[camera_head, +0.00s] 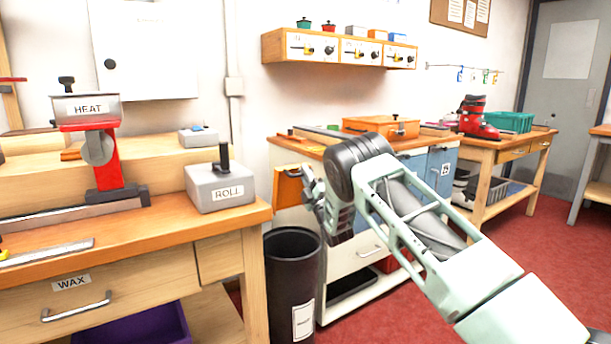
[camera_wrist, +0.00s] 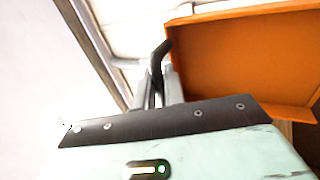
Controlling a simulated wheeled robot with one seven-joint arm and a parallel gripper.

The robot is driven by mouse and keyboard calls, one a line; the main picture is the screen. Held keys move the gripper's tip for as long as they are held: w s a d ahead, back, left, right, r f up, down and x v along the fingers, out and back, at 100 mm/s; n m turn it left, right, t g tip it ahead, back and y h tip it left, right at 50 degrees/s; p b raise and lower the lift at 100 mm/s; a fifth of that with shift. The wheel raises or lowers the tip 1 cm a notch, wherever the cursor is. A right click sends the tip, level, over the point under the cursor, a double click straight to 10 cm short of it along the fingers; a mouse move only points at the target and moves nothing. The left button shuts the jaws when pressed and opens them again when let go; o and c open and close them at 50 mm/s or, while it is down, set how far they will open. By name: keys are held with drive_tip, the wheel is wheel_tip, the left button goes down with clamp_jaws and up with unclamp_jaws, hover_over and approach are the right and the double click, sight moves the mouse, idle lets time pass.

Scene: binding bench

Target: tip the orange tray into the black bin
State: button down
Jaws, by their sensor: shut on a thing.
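The orange tray (camera_head: 286,188) is in the air above the black bin (camera_head: 291,285), steeply tilted, with its inside partly facing the head camera. My gripper (camera_head: 307,180) is at its right side and is shut on the tray's edge. In the wrist view the fingers (camera_wrist: 164,60) close on the left wall of the tray (camera_wrist: 240,60). The part of the tray's inside that shows there looks bare. The bin stands upright on the floor between two benches, with its rim below the tray. Its inside is dark, and I cannot see its contents.
A wooden bench (camera_head: 150,226) with a grey ROLL block (camera_head: 220,188) stands close left of the bin. A white cabinet (camera_head: 340,281) stands behind and right of it. An orange case (camera_head: 381,126) lies on the cabinet top. Red floor (camera_head: 420,320) is open at the front right.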

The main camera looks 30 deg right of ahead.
drive_tip(key=shift+r+p, duration=0.35)
drive_tip(key=shift+r, duration=0.6)
wheel_tip(320, 180, down, 2)
drive_tip(key=shift+f+b, duration=0.1)
drive_tip(key=shift+b, duration=1.1)
wheel_tip(320, 180, up, 2)
drive_tip(key=shift+r+p, duration=0.25)
drive_tip(key=shift+p, duration=0.2)
wheel_tip(320, 180, down, 2)
drive_tip(key=shift+f+b, duration=0.1)
drive_tip(key=shift+b, duration=1.05)
drive_tip(key=shift+r+h, duration=0.3)
drive_tip(key=shift+r, duration=0.65)
wheel_tip(320, 180, down, 2)
drive_tip(key=shift+f+b, duration=0.1)
drive_tip(key=shift+b, duration=0.6)
drive_tip(key=shift+r, duration=0.2)
